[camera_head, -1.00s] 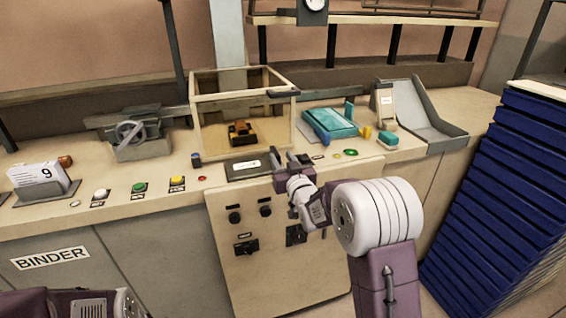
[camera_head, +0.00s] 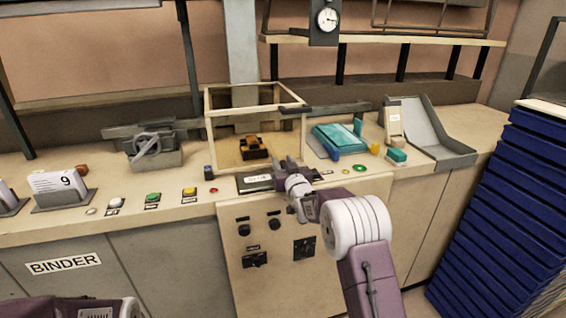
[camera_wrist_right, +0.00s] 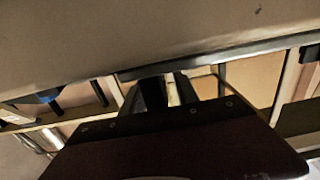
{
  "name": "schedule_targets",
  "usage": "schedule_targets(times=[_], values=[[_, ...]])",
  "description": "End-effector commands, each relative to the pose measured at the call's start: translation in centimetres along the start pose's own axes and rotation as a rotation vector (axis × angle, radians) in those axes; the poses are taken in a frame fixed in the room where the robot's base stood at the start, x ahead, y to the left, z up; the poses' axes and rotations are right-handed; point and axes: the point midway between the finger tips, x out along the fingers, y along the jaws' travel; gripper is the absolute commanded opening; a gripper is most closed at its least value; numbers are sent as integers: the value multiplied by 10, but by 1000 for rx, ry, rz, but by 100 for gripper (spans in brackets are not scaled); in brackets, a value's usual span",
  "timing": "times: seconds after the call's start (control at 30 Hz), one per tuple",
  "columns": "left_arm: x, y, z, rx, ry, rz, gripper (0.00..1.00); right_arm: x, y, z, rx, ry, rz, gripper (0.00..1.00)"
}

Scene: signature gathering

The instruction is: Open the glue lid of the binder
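The binder is a beige counter machine with a "BINDER" sign (camera_head: 64,263) on its grey front. A dark plate with a pale label (camera_head: 256,182), apparently the glue lid, lies flat on the top near the front edge. My right gripper (camera_head: 290,166) is just right of this plate, close above the counter and partly covering its right end. Contact cannot be told. In the right wrist view the right fingers (camera_wrist_right: 168,92) are dark, with a narrow gap between them, near a pale surface. My left gripper is out of view; only part of my left arm shows.
An open-framed box (camera_head: 222,130) stands behind the plate. A teal block (camera_head: 335,140) and a grey chute (camera_head: 430,130) are to the right. Buttons (camera_head: 152,197) line the left front edge. Knobs (camera_head: 244,229) are below the plate. Blue stacks (camera_head: 510,200) rise at far right.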

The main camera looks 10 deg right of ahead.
Motion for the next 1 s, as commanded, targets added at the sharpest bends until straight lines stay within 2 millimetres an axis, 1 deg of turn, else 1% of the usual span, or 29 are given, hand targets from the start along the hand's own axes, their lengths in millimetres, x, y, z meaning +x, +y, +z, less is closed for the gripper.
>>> schedule_targets(times=[0.07,0.1,0.2,1.0], values=[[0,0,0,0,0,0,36,0,0,0,0,0,0,36],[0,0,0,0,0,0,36,0,0,0,0,0,0,25],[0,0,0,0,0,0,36,0,0,0,0,0,0,0],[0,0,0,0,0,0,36,0,0,0,0,0,0,0]])
